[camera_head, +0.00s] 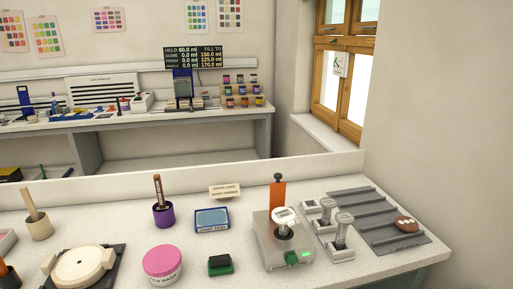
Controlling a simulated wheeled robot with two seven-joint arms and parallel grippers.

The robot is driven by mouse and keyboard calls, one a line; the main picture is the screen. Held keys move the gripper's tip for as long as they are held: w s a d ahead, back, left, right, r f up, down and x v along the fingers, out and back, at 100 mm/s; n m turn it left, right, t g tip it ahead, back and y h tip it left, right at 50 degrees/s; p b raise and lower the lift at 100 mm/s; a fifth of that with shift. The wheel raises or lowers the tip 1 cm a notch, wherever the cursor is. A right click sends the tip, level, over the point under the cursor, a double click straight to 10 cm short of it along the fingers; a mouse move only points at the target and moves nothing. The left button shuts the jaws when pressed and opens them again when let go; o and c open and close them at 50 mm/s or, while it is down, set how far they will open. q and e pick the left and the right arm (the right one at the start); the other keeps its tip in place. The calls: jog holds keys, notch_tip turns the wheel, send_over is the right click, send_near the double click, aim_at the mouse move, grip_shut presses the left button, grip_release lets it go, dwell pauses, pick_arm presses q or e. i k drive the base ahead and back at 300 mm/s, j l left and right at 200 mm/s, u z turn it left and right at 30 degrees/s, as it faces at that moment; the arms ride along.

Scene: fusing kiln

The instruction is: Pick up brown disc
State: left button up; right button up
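The brown disc (406,225) has a few pale spots on its face. It lies at the right end of a grey ridged tray (365,215) on the near bench, by the tray's right edge. Nothing covers it in this view. Neither of my grippers shows in the head view, so I cannot see where they are relative to the disc.
Left of the tray stand metal stamp-like tools (341,231) and a grey device (283,243) with an upright orange piece. The bench front right of the device is mostly clear.

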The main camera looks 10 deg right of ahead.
aim_at(406, 223)
jog(key=k+j+z, duration=0.15)
jog(key=z, duration=1.25)
